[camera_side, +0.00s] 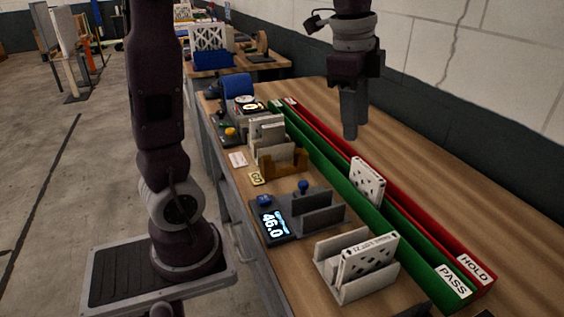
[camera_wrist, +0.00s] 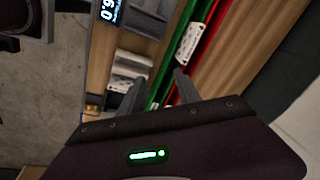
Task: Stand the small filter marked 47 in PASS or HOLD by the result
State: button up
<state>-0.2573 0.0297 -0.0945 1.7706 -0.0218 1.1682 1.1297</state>
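My gripper (camera_side: 354,130) hangs in the air over the back side of the bench. Its two fingers stand apart with nothing between them in the wrist view (camera_wrist: 158,95). A long green channel labelled PASS (camera_side: 425,275) runs beside a red channel labelled HOLD (camera_side: 455,248). One white perforated filter (camera_side: 367,180) stands partway along the channels; it seems to be in the green one. It also shows in the wrist view (camera_wrist: 188,42). Another perforated filter (camera_side: 368,258) stands in a grey holder (camera_side: 355,292) at the front. I cannot read a 47 on any filter.
A grey tester with a slotted stand (camera_side: 318,217) has a display (camera_side: 271,222) that reads about 46.0. The bench right of the red channel is clear.

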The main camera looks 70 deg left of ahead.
jog(key=s+d+f+n+t, duration=0.1)
jog(key=s+d+n, duration=0.1)
jog(key=s+n, duration=0.3)
jog(key=s+d+f+n+t, duration=0.2)
jog(key=s+n, duration=0.4)
jog(key=s, duration=0.6)
jog(key=shift+s+d+f+t, duration=0.3)
jog(key=shift+s+d, duration=0.1)
